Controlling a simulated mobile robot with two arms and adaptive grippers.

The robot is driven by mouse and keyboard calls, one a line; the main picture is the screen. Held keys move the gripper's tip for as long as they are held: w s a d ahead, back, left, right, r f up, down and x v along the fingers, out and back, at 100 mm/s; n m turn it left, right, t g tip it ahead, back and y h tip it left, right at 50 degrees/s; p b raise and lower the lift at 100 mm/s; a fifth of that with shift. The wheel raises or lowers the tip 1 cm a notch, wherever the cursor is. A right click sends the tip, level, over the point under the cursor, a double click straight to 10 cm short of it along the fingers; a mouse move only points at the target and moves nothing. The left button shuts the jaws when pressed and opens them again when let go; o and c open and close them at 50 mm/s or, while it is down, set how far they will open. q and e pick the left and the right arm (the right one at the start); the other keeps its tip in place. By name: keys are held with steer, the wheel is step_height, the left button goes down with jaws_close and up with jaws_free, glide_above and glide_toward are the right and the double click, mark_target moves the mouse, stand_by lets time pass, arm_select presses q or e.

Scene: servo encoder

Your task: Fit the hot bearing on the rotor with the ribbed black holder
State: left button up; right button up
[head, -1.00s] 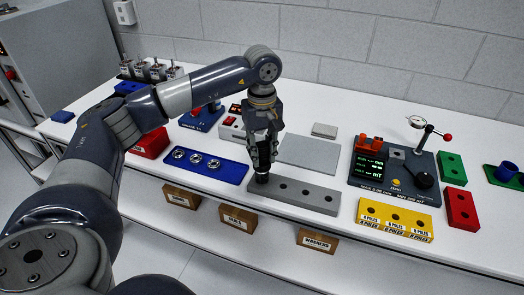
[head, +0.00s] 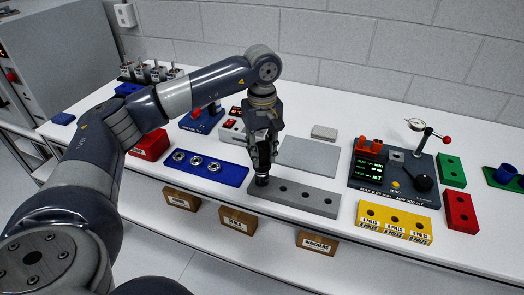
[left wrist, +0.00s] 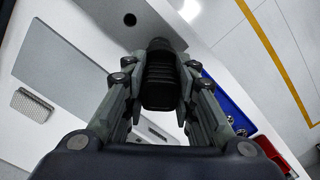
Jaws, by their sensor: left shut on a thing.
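My left gripper (head: 263,158) points down over the left end of the long grey block (head: 312,199). It is shut on the ribbed black holder (left wrist: 160,80), whose ribbed body shows between the fingers in the left wrist view. The holder's lower end (head: 262,180) is at the block's left end; whether it sits in a hole or just above it I cannot tell. Three metal ring-shaped parts, which look like bearings (head: 196,161), sit in a row on the blue tray (head: 232,176). I cannot pick out the rotor for sure. My right gripper is out of view.
A white box with a red switch (head: 231,131) and a blue fixture (head: 202,121) stand behind the arm. A flat grey plate (head: 309,155) lies behind the block. The dark gauge station (head: 395,193) and yellow block (head: 396,221) are to the right. Several motors (head: 155,72) stand back left.

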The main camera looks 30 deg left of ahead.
arm_select(q)
steer(key=shift+r+p, duration=2.05)
steer(key=shift+r, duration=1.25)
steer(key=shift+f, duration=0.1)
